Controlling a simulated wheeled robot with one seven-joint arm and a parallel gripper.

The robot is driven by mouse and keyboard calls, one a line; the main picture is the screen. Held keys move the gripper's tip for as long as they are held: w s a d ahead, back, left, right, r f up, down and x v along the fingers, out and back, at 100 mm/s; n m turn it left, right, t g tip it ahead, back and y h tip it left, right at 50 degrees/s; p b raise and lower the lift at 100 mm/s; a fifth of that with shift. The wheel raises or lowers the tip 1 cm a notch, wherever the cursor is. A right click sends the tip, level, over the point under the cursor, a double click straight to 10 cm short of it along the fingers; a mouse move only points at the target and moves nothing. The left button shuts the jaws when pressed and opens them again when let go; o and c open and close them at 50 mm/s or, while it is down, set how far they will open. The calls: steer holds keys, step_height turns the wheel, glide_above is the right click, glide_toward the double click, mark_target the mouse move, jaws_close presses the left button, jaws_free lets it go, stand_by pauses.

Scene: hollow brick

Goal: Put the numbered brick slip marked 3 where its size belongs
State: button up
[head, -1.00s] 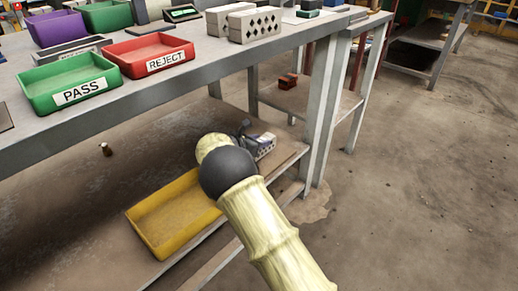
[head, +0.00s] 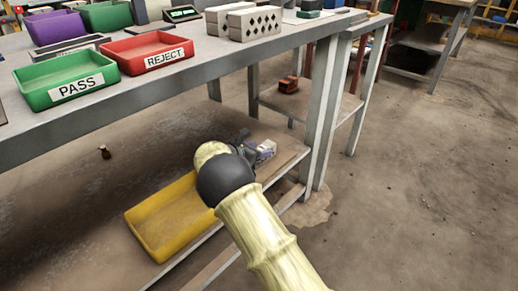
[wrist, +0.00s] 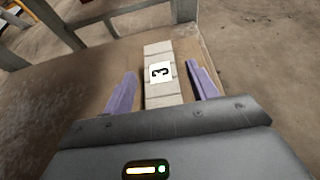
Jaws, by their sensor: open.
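The brick slip marked 3 (wrist: 159,72) lies on the lower shelf (wrist: 95,78), pale and long, with a white label. In the wrist view it lies between the two purple fingers of my gripper (wrist: 163,88), which are open, with a gap on each side. In the head view the slip (head: 266,150) shows in part near the right end of the shelf, beyond my arm. My gripper (head: 256,148) is mostly hidden there by my own arm.
A yellow tray (head: 137,222) stands on the lower shelf left of my arm. On the bench above are a green PASS tray (head: 40,98), a red REJECT tray (head: 128,68), a purple tray (head: 50,40) and hollow bricks (head: 262,30). The bench leg (head: 315,120) stands close to my gripper.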

steer(key=p+v, duration=0.5)
steer(key=v, duration=0.6)
steer(key=shift+s, duration=0.15)
steer(key=s+d+m+g+y, duration=0.1)
steer(key=s+d+m+g, duration=0.3)
steer(key=d, duration=0.5)
steer(key=s+d+m+g+y, duration=0.1)
steer(key=s+d+m+g, duration=0.25)
steer(key=d+m, duration=0.4)
steer(key=s+d+r+m+y, duration=0.2)
steer(key=s+d+m, duration=0.3)
steer(key=s+m, duration=0.3)
steer(key=s+d+r+m+y, duration=0.2)
steer(key=s+d+m+y, duration=0.2)
steer(key=s+m, duration=0.5)
steer(key=s+d, duration=0.2)
steer(key=s, duration=0.2)
steer(key=shift+s+r, duration=0.2)
steer(key=shift+r, duration=0.05)
